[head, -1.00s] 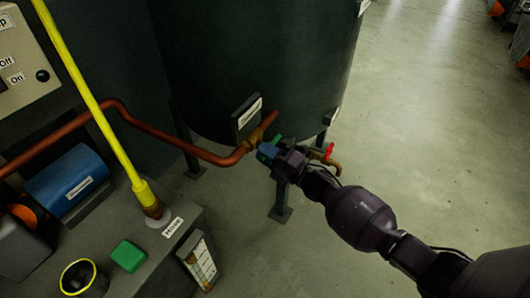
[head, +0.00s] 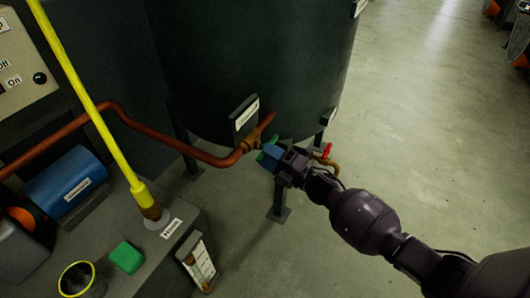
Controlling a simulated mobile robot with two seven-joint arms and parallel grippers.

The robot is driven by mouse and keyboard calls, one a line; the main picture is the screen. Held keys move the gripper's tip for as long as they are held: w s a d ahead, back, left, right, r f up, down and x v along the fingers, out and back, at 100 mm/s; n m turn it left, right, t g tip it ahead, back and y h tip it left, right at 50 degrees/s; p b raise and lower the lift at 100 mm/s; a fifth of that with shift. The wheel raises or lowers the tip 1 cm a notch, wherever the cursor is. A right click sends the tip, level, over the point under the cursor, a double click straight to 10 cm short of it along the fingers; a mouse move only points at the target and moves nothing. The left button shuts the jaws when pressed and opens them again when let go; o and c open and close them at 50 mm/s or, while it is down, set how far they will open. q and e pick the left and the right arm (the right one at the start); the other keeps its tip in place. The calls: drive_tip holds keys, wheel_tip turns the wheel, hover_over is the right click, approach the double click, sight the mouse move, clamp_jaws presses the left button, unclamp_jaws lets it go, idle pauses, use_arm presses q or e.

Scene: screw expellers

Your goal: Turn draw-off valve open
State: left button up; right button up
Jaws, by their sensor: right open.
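A brass valve body (head: 251,138) joins the copper pipe to the foot of the dark tank, below a white label. A second valve with a red handle (head: 326,151) sits on a short brass outlet at the tank's right foot; which one is the draw-off valve I cannot read. My right gripper (head: 267,150) is open, just right of the brass valve body and left of the red handle. Green and blue parts show at its tip; whether any is a valve handle or touches the jaws is unclear. My left gripper is out of view.
The tank (head: 240,65) stands on legs, with a copper pipe (head: 180,143) running left. A bench holds a yellow pole (head: 88,100), a green block (head: 126,257), a black cup (head: 82,280) and a blue motor (head: 65,183). Open floor (head: 430,130) lies right.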

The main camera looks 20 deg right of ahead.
use_arm(q)
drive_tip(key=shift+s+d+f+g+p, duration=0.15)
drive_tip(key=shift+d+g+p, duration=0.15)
drive_tip(key=shift+p, duration=0.2)
use_arm(e)
drive_tip(key=v, duration=0.9)
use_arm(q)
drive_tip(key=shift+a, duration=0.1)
use_arm(e)
drive_tip(key=shift+d, duration=0.15)
